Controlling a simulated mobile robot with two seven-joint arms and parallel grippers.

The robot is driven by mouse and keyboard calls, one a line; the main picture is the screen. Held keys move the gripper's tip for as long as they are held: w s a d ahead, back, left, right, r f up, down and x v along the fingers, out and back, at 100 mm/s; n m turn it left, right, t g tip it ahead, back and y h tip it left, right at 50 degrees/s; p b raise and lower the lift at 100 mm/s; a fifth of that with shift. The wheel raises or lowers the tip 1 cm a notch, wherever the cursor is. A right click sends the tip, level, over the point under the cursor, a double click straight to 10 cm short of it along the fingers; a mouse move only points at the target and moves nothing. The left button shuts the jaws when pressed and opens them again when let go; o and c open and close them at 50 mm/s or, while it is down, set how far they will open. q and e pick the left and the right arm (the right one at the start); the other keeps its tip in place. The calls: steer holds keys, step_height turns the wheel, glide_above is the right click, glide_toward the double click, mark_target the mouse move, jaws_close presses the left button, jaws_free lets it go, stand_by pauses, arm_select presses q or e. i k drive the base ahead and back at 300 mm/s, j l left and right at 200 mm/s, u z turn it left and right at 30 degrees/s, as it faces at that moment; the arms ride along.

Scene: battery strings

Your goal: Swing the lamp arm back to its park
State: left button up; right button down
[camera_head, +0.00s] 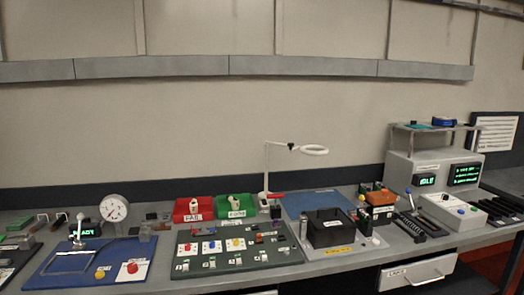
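The white lamp (266,166) stands at the back of the bench, near the middle. Its thin post is upright, and its arm (282,145) reaches right from the top of the post. A dark joint sits along the arm. A small red piece lies by the lamp's foot. I cannot make out a marked park position. Neither of my grippers is in view.
Red (193,211) and green (236,207) bins sit left of the lamp, behind a dark board (236,262) with buttons. A grey tester (432,170) with lit displays stands at right. An open drawer (418,273) juts from the front.

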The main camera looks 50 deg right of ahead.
mark_target(293, 145)
steer(key=z, duration=2)
